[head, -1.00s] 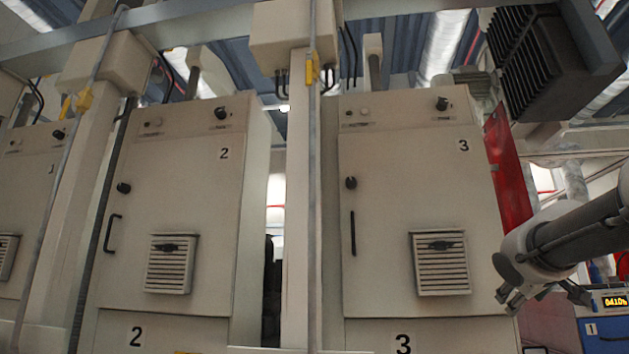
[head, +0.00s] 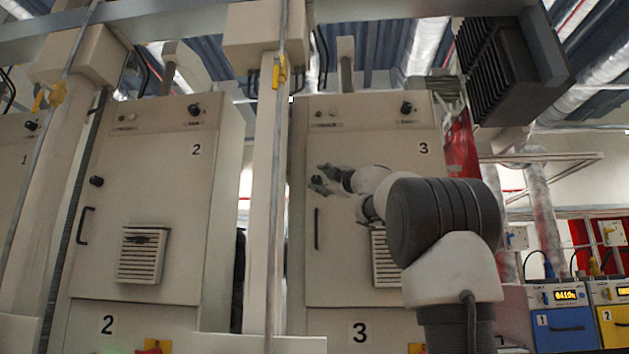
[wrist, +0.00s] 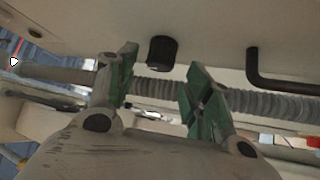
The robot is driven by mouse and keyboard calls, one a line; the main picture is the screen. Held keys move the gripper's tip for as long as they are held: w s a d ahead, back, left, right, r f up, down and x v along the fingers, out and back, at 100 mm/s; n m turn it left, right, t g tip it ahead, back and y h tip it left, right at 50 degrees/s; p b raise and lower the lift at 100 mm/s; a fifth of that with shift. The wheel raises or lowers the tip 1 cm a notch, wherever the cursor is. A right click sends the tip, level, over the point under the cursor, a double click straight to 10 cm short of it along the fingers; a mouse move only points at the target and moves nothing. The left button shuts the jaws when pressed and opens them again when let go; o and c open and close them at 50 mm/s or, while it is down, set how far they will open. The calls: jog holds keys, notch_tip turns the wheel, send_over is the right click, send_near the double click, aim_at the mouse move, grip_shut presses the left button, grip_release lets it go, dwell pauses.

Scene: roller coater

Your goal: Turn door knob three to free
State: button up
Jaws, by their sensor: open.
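Cabinet three (head: 340,262), a beige metal cabinet marked 3, stands right of centre in the head view. Its door handle (head: 317,229) is a dark vertical bar on the door's left side. My gripper (head: 318,180) is in front of the door's upper left, above that handle, and covers the door knob's place in the head view. In the wrist view the black door knob (wrist: 162,52) shows between and beyond the two green-padded fingers of my open gripper (wrist: 163,65). The fingers appear apart from the knob. The handle (wrist: 285,83) is to its right. I cannot read the knob's setting.
A dark finned box (head: 497,70) hangs at upper right. Blue and yellow units (head: 563,325) are at lower right. My arm covers cabinet three's right part.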

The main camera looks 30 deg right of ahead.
aim_at(317, 180)
jog(key=shift+x, duration=1.2)
jog(key=shift+c, duration=0.2)
jog(key=c, duration=1)
